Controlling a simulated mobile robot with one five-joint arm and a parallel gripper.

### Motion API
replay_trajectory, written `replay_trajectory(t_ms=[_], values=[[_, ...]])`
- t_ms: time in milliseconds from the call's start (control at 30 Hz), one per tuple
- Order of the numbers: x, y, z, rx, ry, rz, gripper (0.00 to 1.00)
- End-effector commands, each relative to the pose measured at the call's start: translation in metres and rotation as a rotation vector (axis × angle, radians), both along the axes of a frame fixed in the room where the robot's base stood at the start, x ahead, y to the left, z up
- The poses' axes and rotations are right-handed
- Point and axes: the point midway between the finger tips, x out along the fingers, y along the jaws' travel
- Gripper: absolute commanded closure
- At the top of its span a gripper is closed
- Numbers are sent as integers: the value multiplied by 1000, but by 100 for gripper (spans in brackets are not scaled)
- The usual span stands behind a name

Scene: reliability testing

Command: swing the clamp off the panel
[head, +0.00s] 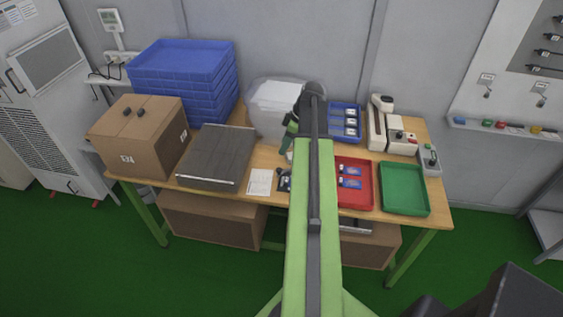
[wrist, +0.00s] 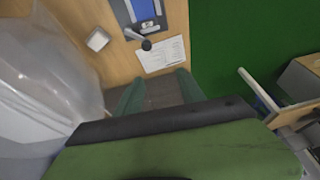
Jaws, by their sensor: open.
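A fixture with a blue-screened panel (wrist: 146,9) lies at the top of the wrist view. A clamp lever with a dark round knob (wrist: 146,44) is at its near edge; whether it presses on the panel is unclear. In the head view only a dark part of the fixture (head: 284,181) shows beside my arm, which hides the rest. My gripper (wrist: 159,82) is open and empty, its two green fingers apart, with the knob beyond the fingertips. It also shows in the head view (head: 287,140), above the back middle of the table.
A printed sheet (head: 260,182) and a grey slab (head: 217,156) lie left of the fixture. A clear bag-lined bin (head: 271,103) stands behind, close to my gripper. A red tray (head: 356,190) and a green tray (head: 404,188) are to the right. A small white square (wrist: 97,40) lies nearby.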

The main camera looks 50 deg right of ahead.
Motion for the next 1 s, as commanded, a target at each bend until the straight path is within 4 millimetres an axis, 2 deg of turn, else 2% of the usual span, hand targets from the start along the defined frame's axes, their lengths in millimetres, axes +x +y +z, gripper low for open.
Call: replay_trajectory(t_ms=[33,133,333,467,667,1000], values=[[-11,-22,6,-6,-22,10,54],[-26,-41,9,-18,-51,36,54],[-29,-44,6,-22,-59,47,54],[-26,-42,-5,-22,-58,46,54],[-16,-35,-39,-22,-58,46,54],[8,-19,-111,-22,-56,45,54]])
